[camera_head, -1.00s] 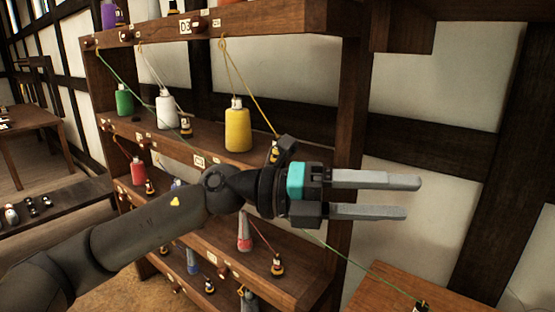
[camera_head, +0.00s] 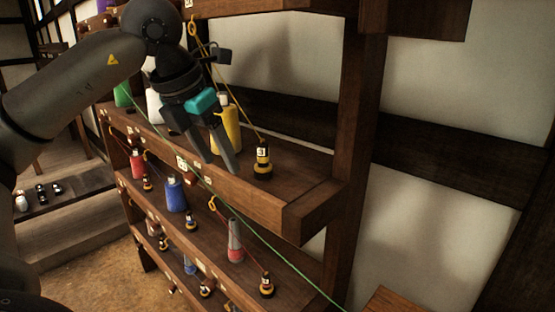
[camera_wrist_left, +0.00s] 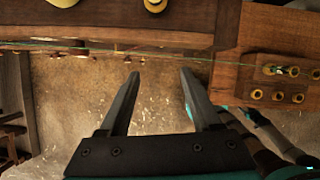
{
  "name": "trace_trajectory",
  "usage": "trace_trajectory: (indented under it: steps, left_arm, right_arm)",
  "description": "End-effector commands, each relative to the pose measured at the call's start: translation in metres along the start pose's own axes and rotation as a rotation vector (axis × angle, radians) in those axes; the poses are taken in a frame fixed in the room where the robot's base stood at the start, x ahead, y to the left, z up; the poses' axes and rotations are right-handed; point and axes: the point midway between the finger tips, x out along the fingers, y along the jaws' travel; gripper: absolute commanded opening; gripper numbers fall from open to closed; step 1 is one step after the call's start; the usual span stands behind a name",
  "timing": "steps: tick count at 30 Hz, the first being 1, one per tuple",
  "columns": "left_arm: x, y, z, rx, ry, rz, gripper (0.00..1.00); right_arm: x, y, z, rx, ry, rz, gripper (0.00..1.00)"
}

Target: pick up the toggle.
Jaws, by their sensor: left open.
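Several small black-and-yellow toggles stand on the shelves, and I cannot tell which one is meant. The closest to my left gripper (camera_head: 218,168) is a toggle (camera_head: 262,160) with a pale number label, upright on the upper shelf board with a yellow cord running to it. A yellow piece, likely this toggle (camera_wrist_left: 155,5), shows at the top edge of the left wrist view. My left gripper is open and empty, pointing down in front of the shelf edge, left of that toggle and apart from it. Its fingers (camera_wrist_left: 160,76) have only floor between them. My right gripper cannot be made out.
A yellow spool (camera_head: 231,128) stands behind my left gripper. A taut green cord (camera_head: 262,235) crosses in front of the shelves. Lower boards hold a blue spool (camera_head: 176,195) and a red-grey cone (camera_head: 235,242). A wooden block with yellow rings (camera_wrist_left: 277,94) is at right.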

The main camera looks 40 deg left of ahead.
Motion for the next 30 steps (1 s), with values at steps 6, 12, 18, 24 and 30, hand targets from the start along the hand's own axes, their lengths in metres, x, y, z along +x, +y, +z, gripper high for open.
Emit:
trace_trajectory:
  steps: [6, 12, 18, 24, 30]
  left_arm:
    - [0.006, -0.002, 0.021, 0.002, 0.001, -0.007, 0.65]
    - [0.016, -0.002, 0.046, 0.002, 0.002, -0.007, 0.65]
    - [0.027, -0.002, 0.07, 0.001, 0.002, -0.006, 0.65]
    - [0.033, -0.001, 0.081, 0.002, 0.001, -0.004, 0.65]
    - [0.039, -0.002, 0.097, 0.001, 0.001, -0.007, 0.65]
  right_arm:
    - [-0.017, -0.006, 0.034, 0.0, -0.055, -0.008, 0.5]
    - [-0.03, -0.007, 0.039, -0.001, -0.066, -0.01, 0.5]
    - [-0.038, -0.005, 0.028, -0.001, -0.051, -0.008, 0.5]
    - [-0.04, -0.004, 0.021, -0.001, -0.04, -0.007, 0.5]
    - [-0.048, -0.004, 0.02, -0.001, -0.04, -0.007, 0.5]
